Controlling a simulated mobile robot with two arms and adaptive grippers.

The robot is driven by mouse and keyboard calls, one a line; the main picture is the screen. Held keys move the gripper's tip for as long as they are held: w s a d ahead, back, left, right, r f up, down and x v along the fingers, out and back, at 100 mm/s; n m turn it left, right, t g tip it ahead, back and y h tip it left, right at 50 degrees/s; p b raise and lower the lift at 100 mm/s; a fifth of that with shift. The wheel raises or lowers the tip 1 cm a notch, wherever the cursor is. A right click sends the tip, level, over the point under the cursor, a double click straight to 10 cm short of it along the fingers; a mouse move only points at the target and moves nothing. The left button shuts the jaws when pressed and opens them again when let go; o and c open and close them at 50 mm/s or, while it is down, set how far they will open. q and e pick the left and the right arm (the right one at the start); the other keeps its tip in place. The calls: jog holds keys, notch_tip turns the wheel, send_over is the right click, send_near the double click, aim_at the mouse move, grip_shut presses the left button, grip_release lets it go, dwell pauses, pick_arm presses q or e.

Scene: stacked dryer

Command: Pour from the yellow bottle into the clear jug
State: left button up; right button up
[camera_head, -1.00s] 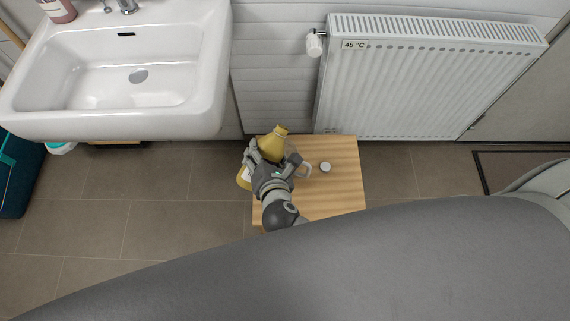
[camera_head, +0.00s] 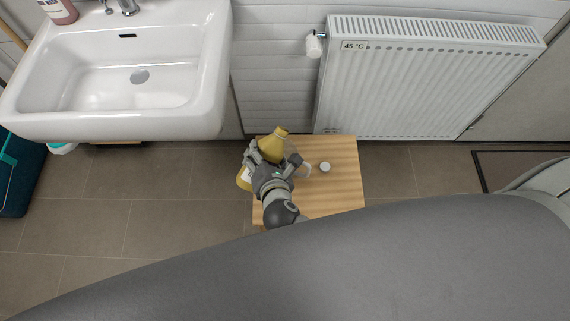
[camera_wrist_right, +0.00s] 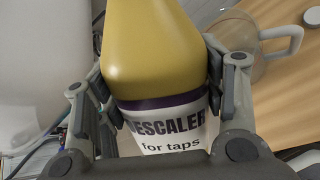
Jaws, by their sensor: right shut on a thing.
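The yellow bottle (camera_head: 272,145) is held over the left part of a small wooden table, tilted with its neck toward the upper right in the head view. My right gripper (camera_head: 260,161) is shut on it. In the right wrist view the gripper (camera_wrist_right: 160,95) has its fingers on both sides of the bottle (camera_wrist_right: 155,50), whose label reads "DESCALER for taps". The clear jug (camera_wrist_right: 270,45) stands on the table just right of the bottle. In the head view its handle (camera_head: 303,170) shows, and the gripper and bottle hide much of it. Flow of liquid cannot be made out. My left gripper is not in view.
The wooden table (camera_head: 340,195) has free room on its right, with a small round grey-white cap (camera_head: 325,167) on it. A radiator (camera_head: 420,80) is behind the table, and a white sink (camera_head: 130,75) is at upper left. A teal container (camera_head: 18,175) stands at far left.

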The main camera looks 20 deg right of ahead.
jog(key=shift+s+a+f+m+g+y+p, duration=0.25)
jog(key=shift+a+f+m+g+y+p, duration=0.35)
jog(key=shift+p, duration=2.65)
dwell(4.8)
